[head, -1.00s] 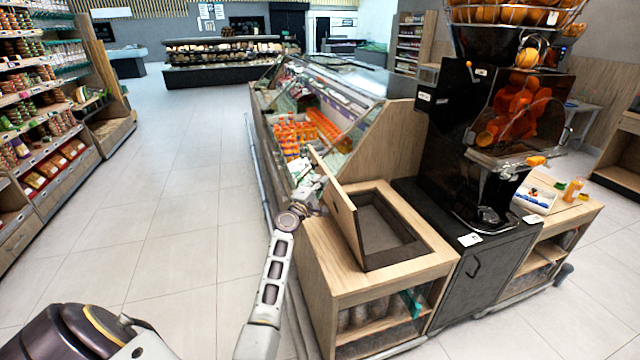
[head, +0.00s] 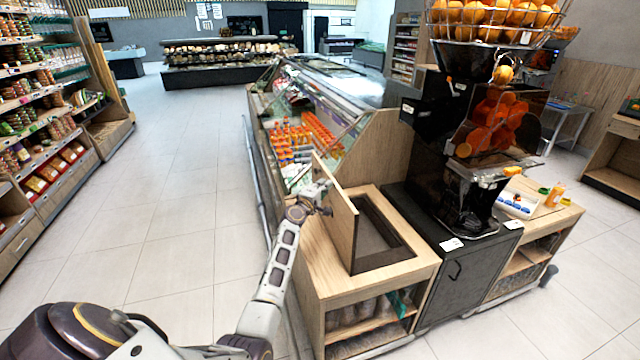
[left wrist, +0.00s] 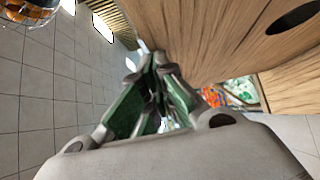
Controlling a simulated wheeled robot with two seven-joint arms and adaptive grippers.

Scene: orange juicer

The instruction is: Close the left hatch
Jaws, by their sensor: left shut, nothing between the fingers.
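The left hatch (head: 336,215) is a wooden lid that stands raised on the left side of a dark square opening (head: 378,238) in the wooden counter top. My left gripper (head: 324,198) is at the outer left face of the lid, near its upper part. In the left wrist view the left gripper's green-padded fingers (left wrist: 158,98) are shut and empty. A wooden panel (left wrist: 225,40), which looks like the lid, fills the upper right of that view, close beside the fingers. I cannot tell whether they touch it. My right gripper is not in view.
The black orange juicer (head: 470,150) stands right of the opening, with a basket of oranges (head: 490,22) on top. A glass display case (head: 315,115) lies behind the counter. Open tiled floor (head: 165,190) is to the left, with shelves (head: 40,120) beyond.

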